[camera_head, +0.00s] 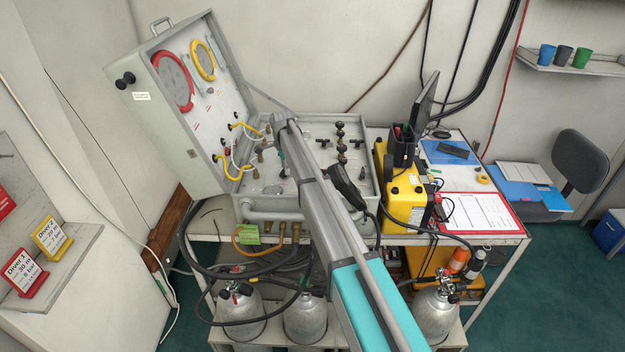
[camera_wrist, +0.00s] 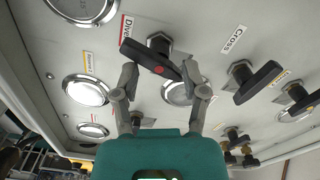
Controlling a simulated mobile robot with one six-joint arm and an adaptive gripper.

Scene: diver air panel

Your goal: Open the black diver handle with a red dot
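In the wrist view, the black diver handle (camera_wrist: 138,55) with a red dot on it lies tilted across its dark valve stem, its left end higher than its right. A red-edged label starting "Div" is beside it. My gripper (camera_wrist: 160,69) is open, one finger near each end of the handle. I cannot tell whether either finger touches it. In the head view, the air panel (camera_head: 352,128) is in an open grey case on the table, and my arm hides the gripper and the dotted handle.
A second black handle (camera_wrist: 258,82), labelled Cross, and another black handle (camera_wrist: 305,103) are to the right in the wrist view. Round gauges, including one at left (camera_wrist: 86,90), surround them. A yellow case (camera_head: 405,195) stands right of the panel, and the raised lid (camera_head: 160,135) stands left.

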